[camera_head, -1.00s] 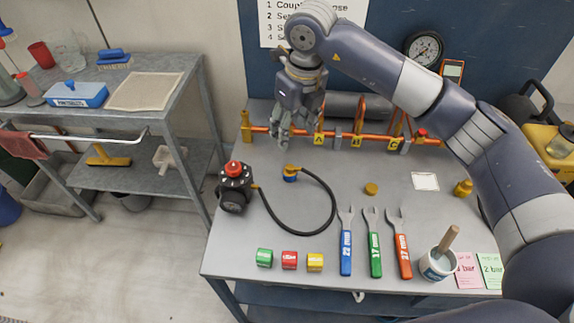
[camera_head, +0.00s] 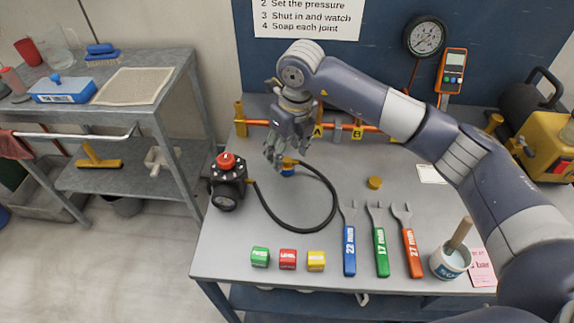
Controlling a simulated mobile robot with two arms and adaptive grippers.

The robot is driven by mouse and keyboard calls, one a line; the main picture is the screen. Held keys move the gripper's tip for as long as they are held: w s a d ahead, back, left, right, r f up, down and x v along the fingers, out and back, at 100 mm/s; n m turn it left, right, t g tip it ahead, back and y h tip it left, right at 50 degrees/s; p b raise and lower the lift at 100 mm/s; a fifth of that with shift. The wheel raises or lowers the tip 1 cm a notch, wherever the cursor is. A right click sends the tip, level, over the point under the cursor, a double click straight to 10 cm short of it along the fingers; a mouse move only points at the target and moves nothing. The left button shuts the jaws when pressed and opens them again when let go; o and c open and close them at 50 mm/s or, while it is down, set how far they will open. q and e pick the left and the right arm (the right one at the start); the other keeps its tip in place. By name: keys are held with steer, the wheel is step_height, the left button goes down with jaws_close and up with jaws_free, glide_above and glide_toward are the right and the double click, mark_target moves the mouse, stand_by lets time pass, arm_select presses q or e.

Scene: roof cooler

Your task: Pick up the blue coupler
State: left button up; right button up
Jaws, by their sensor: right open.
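The blue coupler (camera_head: 288,170) with its brass end sits on the grey table at the end of a black hose (camera_head: 333,205). The hose runs from a black regulator with a red knob (camera_head: 227,180). My right gripper (camera_head: 273,163) is open and points down, just to the left of the coupler and above it in the picture. It partly covers the coupler. I cannot tell whether they touch. My left gripper is not in view.
An orange pipe rail (camera_head: 258,122) with yellow tags runs along the back. A brass cap (camera_head: 375,183) lies right of the hose.

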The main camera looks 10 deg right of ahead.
mark_target(287, 160)
steer(key=f, duration=0.2)
steer(key=w+f+p, duration=0.1)
steer(key=f, duration=0.2)
steer(key=shift+w+f, duration=0.15)
steer(key=shift+f, duration=0.15)
steer(key=c, duration=1.2)
